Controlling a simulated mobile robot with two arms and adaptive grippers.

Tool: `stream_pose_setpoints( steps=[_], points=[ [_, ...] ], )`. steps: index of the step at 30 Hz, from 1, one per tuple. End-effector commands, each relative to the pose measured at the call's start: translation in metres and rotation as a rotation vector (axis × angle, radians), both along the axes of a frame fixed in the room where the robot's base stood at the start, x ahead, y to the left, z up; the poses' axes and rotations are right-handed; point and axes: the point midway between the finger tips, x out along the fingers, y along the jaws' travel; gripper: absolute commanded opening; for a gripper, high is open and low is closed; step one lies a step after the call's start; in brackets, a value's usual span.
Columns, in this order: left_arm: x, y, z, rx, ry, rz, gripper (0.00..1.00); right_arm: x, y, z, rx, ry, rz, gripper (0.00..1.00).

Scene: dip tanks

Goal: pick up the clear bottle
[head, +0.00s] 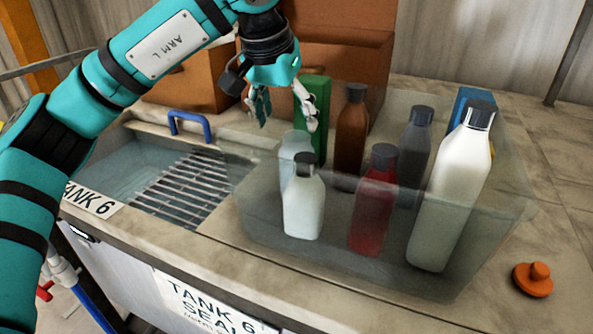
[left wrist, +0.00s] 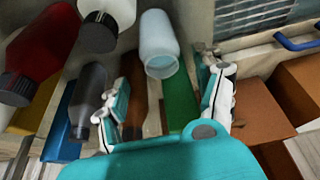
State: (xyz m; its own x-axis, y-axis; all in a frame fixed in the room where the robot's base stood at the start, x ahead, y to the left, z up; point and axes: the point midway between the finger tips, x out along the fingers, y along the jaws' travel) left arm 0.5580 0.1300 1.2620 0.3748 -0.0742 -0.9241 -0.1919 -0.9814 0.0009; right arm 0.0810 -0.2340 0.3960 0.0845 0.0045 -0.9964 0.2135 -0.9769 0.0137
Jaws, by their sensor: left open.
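A pale, see-through bottle with no cap (head: 296,148), which looks like the clear bottle, stands in the transparent bin (head: 330,245) behind a small white capped bottle (head: 303,210). In the left wrist view the clear bottle (left wrist: 158,42) shows its open mouth, beyond the fingertips. My left gripper (head: 287,118) is open and empty above and just behind the clear bottle; it also shows in the left wrist view (left wrist: 166,98). I see no contact with the bottle. Its lower part is hidden by the small white bottle. My right gripper is not in view.
Cardboard boxes (head: 340,55) stand behind. A tank with a grate (head: 180,185) lies left. An orange stopper (head: 533,279) sits right.

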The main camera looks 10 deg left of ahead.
Motion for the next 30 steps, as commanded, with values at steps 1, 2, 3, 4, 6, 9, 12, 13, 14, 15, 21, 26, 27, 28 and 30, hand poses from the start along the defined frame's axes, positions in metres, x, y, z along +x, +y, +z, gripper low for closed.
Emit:
stream_pose_setpoints(
  steps=[1, 2, 3, 4, 6, 9, 12, 13, 14, 15, 21, 26, 27, 28, 30],
  points=[
    [0.004, 0.000, -0.009, 0.002, 0.005, 0.000, 0.70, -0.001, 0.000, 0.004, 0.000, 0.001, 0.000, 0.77],
    [0.006, -0.001, -0.015, 0.002, 0.004, 0.000, 0.70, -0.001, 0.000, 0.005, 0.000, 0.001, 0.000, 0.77],
    [0.008, -0.002, -0.021, 0.001, 0.004, 0.000, 0.70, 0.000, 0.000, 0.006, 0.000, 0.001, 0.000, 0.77],
    [0.010, -0.002, -0.025, 0.001, 0.004, 0.000, 0.70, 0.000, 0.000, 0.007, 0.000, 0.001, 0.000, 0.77],
    [0.014, -0.003, -0.033, 0.000, 0.002, 0.000, 0.70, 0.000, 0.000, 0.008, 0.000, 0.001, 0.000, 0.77],
    [0.016, -0.003, -0.039, 0.000, 0.001, 0.000, 0.70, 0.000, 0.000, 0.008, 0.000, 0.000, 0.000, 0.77],
    [0.018, -0.004, -0.045, 0.000, 0.002, 0.000, 0.70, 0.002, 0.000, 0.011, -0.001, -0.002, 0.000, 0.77],
    [0.019, -0.004, -0.047, 0.000, 0.002, 0.000, 0.70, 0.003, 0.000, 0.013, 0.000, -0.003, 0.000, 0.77],
    [0.021, -0.004, -0.050, 0.001, 0.003, 0.000, 0.70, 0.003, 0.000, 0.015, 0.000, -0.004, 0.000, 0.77],
    [0.023, -0.005, -0.056, 0.001, 0.005, 0.000, 0.70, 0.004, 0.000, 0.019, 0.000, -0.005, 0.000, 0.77],
    [0.033, -0.007, -0.082, 0.000, 0.004, 0.001, 0.70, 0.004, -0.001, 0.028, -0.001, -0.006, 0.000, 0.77],
    [0.036, -0.008, -0.089, 0.000, 0.000, 0.000, 0.70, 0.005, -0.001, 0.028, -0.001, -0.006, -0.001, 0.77],
    [0.036, -0.008, -0.089, 0.000, -0.001, 0.000, 0.70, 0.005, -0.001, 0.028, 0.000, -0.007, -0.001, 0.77],
    [0.036, -0.008, -0.089, 0.000, -0.001, 0.000, 0.70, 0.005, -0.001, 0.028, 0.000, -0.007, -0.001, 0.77],
    [0.036, -0.008, -0.089, 0.000, 0.000, 0.000, 0.70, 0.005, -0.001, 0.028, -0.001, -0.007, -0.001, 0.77]
  ],
)
